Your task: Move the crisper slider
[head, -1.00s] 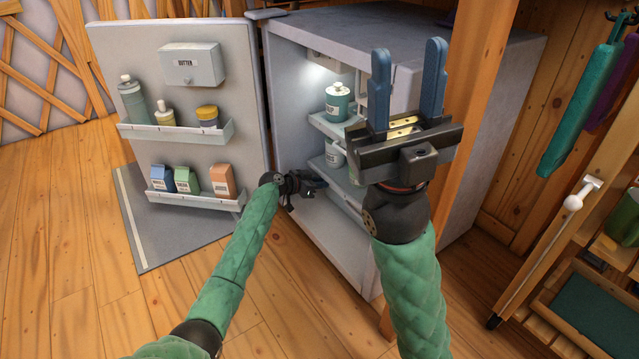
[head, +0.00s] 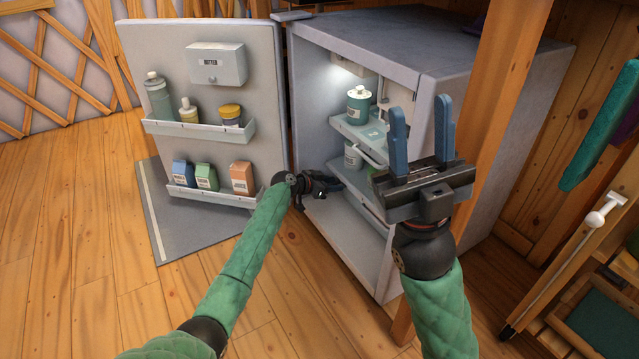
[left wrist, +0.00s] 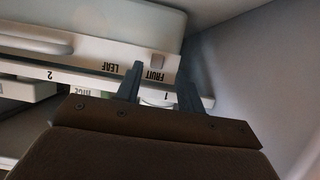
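The crisper front shows upside down in the left wrist view, a pale strip (left wrist: 90,51) lettered LEAF and FRUIT. A small beige tab, which looks like the slider (left wrist: 157,61), sits on this strip near the FRUIT end. My left gripper (left wrist: 161,84) is open. Its two dark fingers are apart, with the tab beyond and between their tips; I cannot tell whether they touch it. In the head view my left gripper (head: 326,187) is at the lower front opening of the fridge (head: 500,85). My right gripper (head: 422,128) is open and empty, raised in front of the fridge.
The fridge door (head: 205,105) stands open at left, with bottles and cartons on its racks. Inside, a teal jar (head: 358,106) stands on a shelf. A wooden post (head: 500,120) rises close to my right gripper. A fridge side wall (left wrist: 260,75) is near my left gripper.

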